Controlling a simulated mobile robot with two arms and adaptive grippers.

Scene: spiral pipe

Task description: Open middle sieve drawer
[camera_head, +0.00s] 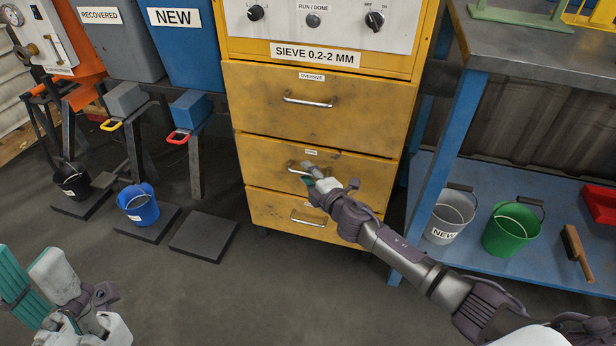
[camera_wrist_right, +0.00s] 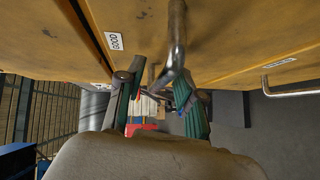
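The yellow sieve cabinet has three stacked drawers: a top drawer (camera_head: 318,125) labelled OVERSIZE, a middle drawer (camera_head: 262,165) and a bottom drawer (camera_head: 272,207). All three fronts look flush. My right gripper (camera_head: 318,182) is at the middle drawer's handle (camera_head: 296,170) and hides part of it. In the right wrist view the right gripper (camera_wrist_right: 160,100) has its teal-padded fingers apart. The metal handle (camera_wrist_right: 178,40) reaches between them, closer to the right-hand finger; contact is unclear. My left gripper (camera_head: 50,290) is low at the left, away from the cabinet; its finger opening is unclear.
A blue bench (camera_head: 447,160) stands close on the right, its lower shelf holding a NEW bucket (camera_head: 450,215), a green bucket (camera_head: 512,230) and a brush (camera_head: 577,250). Small buckets (camera_head: 138,205) stand on dark plates at the left. The floor before the cabinet is clear.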

